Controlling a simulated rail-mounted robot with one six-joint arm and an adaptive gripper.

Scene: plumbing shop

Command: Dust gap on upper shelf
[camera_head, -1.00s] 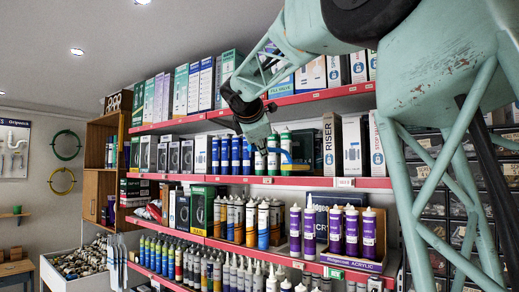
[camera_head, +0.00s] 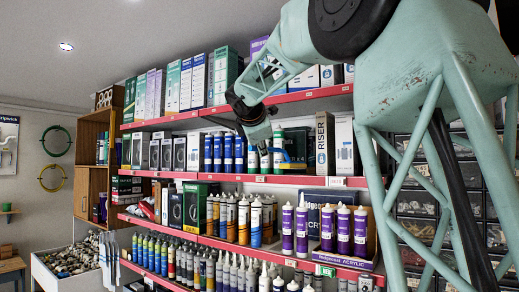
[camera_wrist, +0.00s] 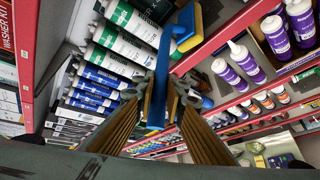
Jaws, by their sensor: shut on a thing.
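My gripper (camera_wrist: 160,90) is shut on the blue handle of a duster (camera_wrist: 162,75). The duster's yellow head (camera_wrist: 187,26) shows beyond the fingers at the top of the wrist view. In the head view my gripper (camera_head: 262,136) is in front of the second shelf from the top (camera_head: 232,179), by several blue and green-and-white tubes (camera_head: 228,153). Part of the blue duster shows there at the right of these tubes. I cannot tell whether the duster touches the shelf.
Boxes stand on the top shelf (camera_head: 292,97) above my gripper. The shelf below holds white cartridges (camera_head: 243,220) and purple tubes (camera_head: 288,229). In the wrist view, green-and-white tubes (camera_wrist: 127,17) lie close to the left of the duster.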

